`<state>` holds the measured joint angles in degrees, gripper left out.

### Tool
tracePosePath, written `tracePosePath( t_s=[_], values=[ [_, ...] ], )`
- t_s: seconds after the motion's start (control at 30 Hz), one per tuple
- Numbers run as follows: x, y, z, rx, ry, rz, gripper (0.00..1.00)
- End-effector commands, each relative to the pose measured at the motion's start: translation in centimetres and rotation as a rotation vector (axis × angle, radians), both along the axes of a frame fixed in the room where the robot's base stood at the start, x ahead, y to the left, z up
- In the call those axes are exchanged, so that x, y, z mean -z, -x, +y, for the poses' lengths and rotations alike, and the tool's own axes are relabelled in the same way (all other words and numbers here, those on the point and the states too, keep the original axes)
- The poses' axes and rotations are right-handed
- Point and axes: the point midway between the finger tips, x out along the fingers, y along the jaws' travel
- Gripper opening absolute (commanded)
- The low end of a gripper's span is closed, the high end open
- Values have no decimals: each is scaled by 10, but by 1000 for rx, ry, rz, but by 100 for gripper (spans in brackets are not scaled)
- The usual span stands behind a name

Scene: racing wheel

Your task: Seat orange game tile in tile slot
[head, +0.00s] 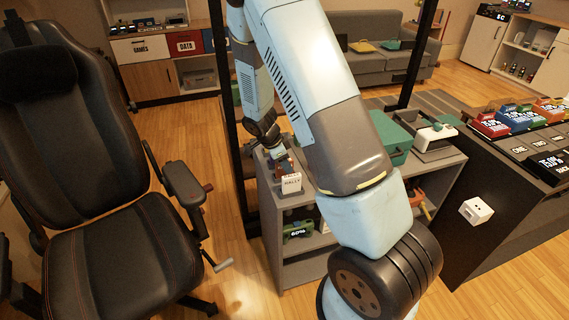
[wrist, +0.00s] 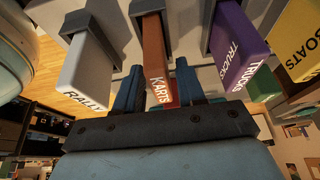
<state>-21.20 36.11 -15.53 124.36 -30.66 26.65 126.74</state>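The orange-brown game tile (wrist: 157,50), lettered KARTS, stands between the two blue fingers of my gripper (wrist: 158,88) in the wrist view. The fingers lie close along both its sides, and my gripper looks shut on it. The tile's far end reaches into a grey slot holder (wrist: 146,7); how deep it sits cannot be told. In the head view my gripper (head: 268,135) is at the left end of the grey shelf unit, partly hidden by my arm. A white tile lettered RALLY (head: 292,182) stands just in front there, with a little orange behind it.
In the wrist view the RALLY tile (wrist: 88,75) is left of my gripper; a purple TRUCKS tile (wrist: 238,50), a green tile (wrist: 262,85) and a yellow BOATS tile (wrist: 298,40) are right. A black chair (head: 115,230) stands left of the shelf unit, with open floor between.

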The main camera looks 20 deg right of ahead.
Motion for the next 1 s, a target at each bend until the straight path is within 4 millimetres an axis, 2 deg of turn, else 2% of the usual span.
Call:
tracePosePath(
  t_s=[0.1,0.37,0.47,0.57,1.0],
  values=[
    [0,0,0,0,0,0,49],
    [-1,0,2,-2,0,0,49],
    [-8,0,5,-2,0,-1,49],
    [-19,-1,10,-2,-1,-3,49],
    [-92,0,40,-3,-1,-3,49]
  ],
)
